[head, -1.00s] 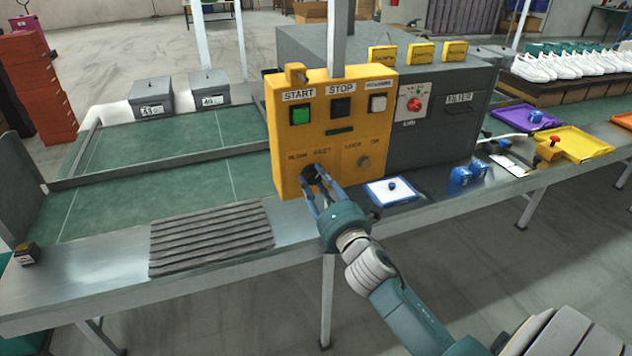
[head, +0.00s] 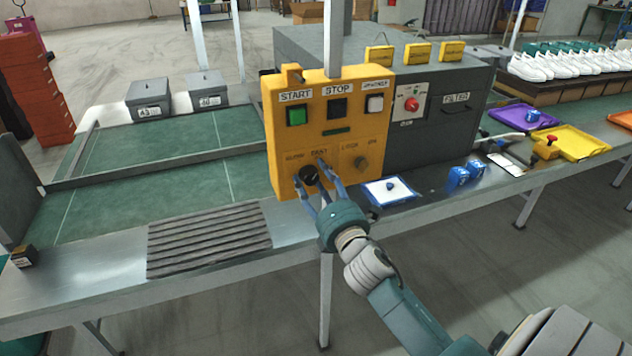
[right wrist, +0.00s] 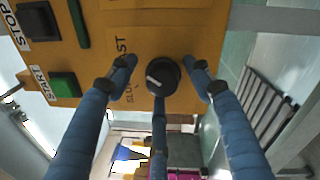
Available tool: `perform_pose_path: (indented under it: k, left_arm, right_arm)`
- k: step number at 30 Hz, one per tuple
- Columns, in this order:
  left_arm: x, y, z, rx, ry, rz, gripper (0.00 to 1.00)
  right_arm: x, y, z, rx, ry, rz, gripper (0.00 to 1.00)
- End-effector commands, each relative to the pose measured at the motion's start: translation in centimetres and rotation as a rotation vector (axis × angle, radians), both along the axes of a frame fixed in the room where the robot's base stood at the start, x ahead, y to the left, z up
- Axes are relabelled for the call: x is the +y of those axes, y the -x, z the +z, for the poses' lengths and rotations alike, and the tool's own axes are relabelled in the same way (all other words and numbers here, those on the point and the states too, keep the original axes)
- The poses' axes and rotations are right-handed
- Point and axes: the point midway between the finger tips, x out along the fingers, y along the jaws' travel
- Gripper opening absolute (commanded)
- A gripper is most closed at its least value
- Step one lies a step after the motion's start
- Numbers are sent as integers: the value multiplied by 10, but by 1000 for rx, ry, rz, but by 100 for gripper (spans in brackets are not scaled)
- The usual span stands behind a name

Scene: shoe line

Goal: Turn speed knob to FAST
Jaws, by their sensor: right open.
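The black speed knob (head: 309,175) sits low on the left of the yellow control panel (head: 330,144), below the SLOW and FAST labels. In the right wrist view the round knob (right wrist: 163,77) has a pale mark on its face, on the side toward the labels; its exact setting is hard to tell. My right gripper (head: 311,173) is open at the knob. In the right wrist view the gripper (right wrist: 161,68) has its fingers on both sides of the knob with visible gaps, and one finger below it. My left gripper is not in view.
The panel also carries a green START button (head: 297,115), a black STOP button (head: 337,108), a white button (head: 375,103) and a second knob (head: 361,163). The ribbed mat (head: 209,238) lies left.

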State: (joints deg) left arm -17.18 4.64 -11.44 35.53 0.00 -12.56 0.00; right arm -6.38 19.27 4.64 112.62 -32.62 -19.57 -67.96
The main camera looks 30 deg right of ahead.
Motion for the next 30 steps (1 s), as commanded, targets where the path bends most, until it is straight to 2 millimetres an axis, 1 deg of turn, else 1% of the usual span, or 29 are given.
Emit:
perform_pose_path:
  k: [1,5,8,15,18,21,25,30]
  left_arm:
    - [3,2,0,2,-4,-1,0]
    - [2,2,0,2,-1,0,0]
    - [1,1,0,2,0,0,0]
    - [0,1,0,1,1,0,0]
    - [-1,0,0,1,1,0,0]
    - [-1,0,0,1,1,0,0]
    - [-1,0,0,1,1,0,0]
    - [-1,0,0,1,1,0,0]
  right_arm:
    - [1,1,-1,1,-1,0,51]
    - [3,11,-4,4,-3,1,51]
    - [7,28,-5,5,-2,1,51]
    - [16,79,-8,4,-4,-1,51]
    - [19,96,-9,3,-3,-2,51]
    - [22,108,-9,1,-2,-2,51]
    - [23,116,-9,0,-1,-2,51]
    - [24,118,-8,-2,-1,-1,51]
